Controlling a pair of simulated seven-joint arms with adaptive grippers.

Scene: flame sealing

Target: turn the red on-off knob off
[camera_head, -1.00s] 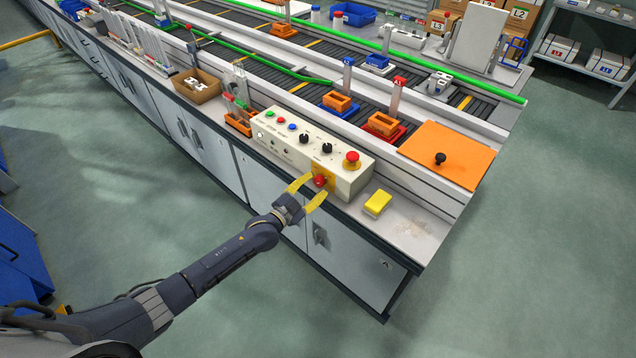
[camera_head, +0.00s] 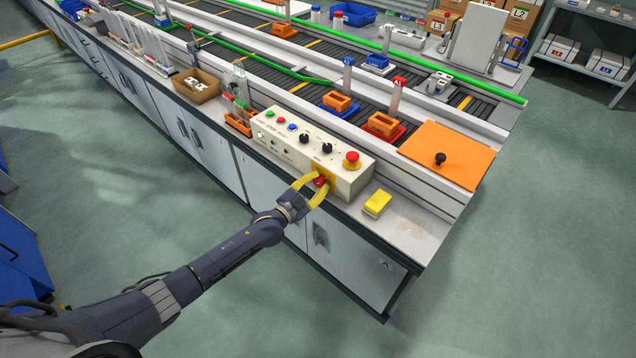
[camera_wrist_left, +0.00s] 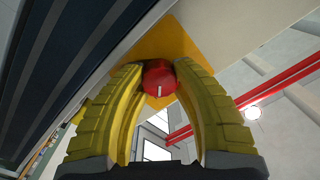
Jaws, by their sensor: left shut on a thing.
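The red on-off knob (camera_head: 320,181) sits on a yellow plate (camera_head: 331,172) on the front of the cream control box (camera_head: 290,152). My left gripper (camera_head: 318,188) has its yellow fingers closed around the knob. In the left wrist view the red knob (camera_wrist_left: 159,78) shows between the two fingertips (camera_wrist_left: 160,72), with a pale mark on its face, in front of the yellow plate (camera_wrist_left: 163,48). My right gripper is in neither view.
A red mushroom button (camera_head: 352,158) and black knobs (camera_head: 327,148) are on the box top. A yellow block (camera_head: 377,203) lies right of the box. An orange board with a black knob (camera_head: 450,155) lies behind it. The floor in front is clear.

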